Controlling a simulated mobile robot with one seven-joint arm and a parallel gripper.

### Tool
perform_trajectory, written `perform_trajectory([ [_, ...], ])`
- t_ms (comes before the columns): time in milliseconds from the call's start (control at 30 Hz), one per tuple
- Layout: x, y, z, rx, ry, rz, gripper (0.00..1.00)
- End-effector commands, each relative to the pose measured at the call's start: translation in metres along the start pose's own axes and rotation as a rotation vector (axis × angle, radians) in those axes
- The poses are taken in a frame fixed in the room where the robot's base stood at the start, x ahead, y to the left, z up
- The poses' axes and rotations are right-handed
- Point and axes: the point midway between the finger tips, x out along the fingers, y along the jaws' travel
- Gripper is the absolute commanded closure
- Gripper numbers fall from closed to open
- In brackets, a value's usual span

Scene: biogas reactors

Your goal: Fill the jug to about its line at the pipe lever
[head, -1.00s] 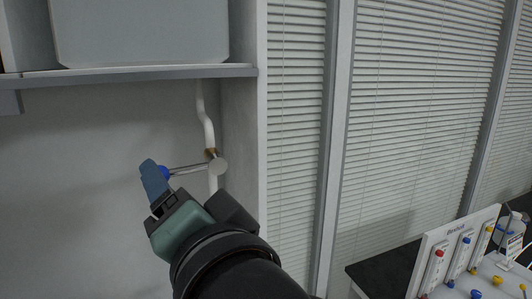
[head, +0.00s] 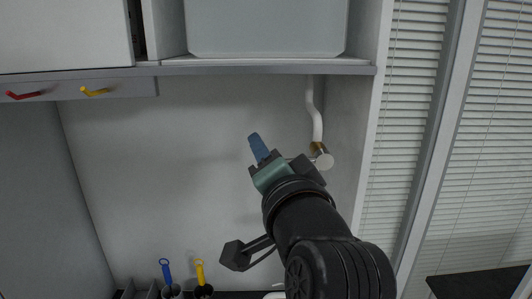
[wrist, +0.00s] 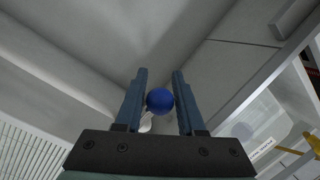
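The white pipe (head: 317,120) comes down from under the shelf to a brass-coloured fitting with a round pale end (head: 322,158). My gripper (head: 258,148) is just left of that fitting, its blue fingers pointing up and left. In the wrist view, the lever's blue ball knob (wrist: 160,100) is between the two fingers (wrist: 160,85), with narrow gaps at its sides. The fingers are apart and do not look closed on it. In the head view my gripper hides the knob and most of the lever. I cannot make out the jug for certain.
A shelf (head: 270,69) with a large grey bin (head: 265,28) is above. Red (head: 22,95) and yellow (head: 95,92) hooks are on the left rail. Blue-handled (head: 166,270) and yellow-handled (head: 200,272) items stand low in front. A side panel (head: 352,140) is close right of the pipe.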

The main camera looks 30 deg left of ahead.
Motion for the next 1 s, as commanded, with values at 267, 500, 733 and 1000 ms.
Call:
perform_trajectory([
  [267,-0.0003,-0.0001,-0.0003,0.0,0.0,0.0,1.0],
  [500,-0.0004,-0.0001,-0.0003,0.0,0.001,0.0,1.0],
  [733,-0.0004,-0.0002,-0.0005,0.0,0.001,0.0,1.0],
  [1000,-0.0005,-0.0004,-0.0006,0.0,0.001,-0.001,1.0],
])
